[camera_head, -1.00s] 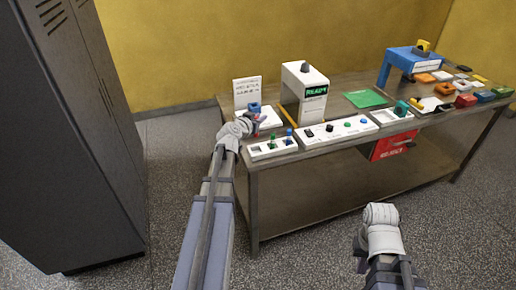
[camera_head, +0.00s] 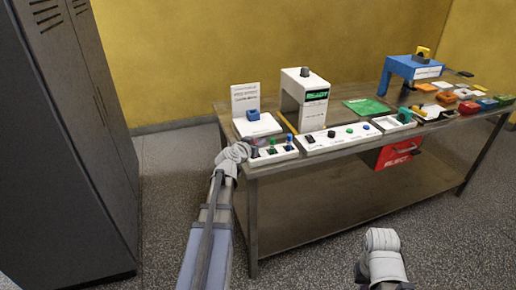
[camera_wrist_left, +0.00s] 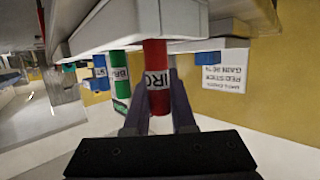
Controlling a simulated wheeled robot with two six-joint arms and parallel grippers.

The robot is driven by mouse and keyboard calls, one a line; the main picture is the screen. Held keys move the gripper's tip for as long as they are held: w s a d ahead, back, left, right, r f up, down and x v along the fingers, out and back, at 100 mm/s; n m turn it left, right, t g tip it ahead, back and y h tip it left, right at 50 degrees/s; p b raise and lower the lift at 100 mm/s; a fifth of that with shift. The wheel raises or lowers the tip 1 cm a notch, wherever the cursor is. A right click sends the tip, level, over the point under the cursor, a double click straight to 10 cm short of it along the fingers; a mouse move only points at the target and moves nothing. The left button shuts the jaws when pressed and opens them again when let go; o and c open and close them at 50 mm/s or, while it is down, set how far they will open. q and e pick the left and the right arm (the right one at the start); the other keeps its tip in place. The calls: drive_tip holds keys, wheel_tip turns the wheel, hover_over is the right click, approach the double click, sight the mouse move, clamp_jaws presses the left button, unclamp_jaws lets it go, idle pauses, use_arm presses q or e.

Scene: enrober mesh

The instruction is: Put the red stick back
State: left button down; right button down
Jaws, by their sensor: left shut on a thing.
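My left gripper (camera_head: 252,150) is at the left end of the white stick rack (camera_head: 274,158) on the table's near left corner. In the left wrist view, which looks upside down, its fingers (camera_wrist_left: 156,88) are shut on the red stick (camera_wrist_left: 156,62), which bears a white label. The stick's far end meets the rack's white face (camera_wrist_left: 140,22); I cannot tell how deep it sits. The green stick (camera_wrist_left: 119,75) and blue stick (camera_wrist_left: 100,72) stand in the rack beside it. My right arm is low at the right; its gripper's fingers are hidden.
A white stand with a blue block (camera_head: 253,114) and a sign (camera_head: 245,97) are behind the rack. A white machine with a green display (camera_head: 316,94) and a button panel (camera_head: 338,138) stand to the right.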

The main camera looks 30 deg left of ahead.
use_arm(q)
drive_tip(key=shift+f, duration=0.15)
drive_tip(key=c, duration=0.8)
unclamp_jaws()
drive_tip(key=shift+o, duration=0.2)
drive_tip(key=shift+r, duration=0.2)
drive_tip(key=shift+s+r+p, duration=0.2)
drive_tip(key=shift+s+p, duration=0.1)
drive_tip(key=a+p+v, duration=0.1)
drive_tip(key=p+v, duration=0.2)
drive_tip(key=v, duration=0.8)
drive_tip(key=shift+s+d, duration=0.2)
drive_tip(key=shift+d, duration=0.3)
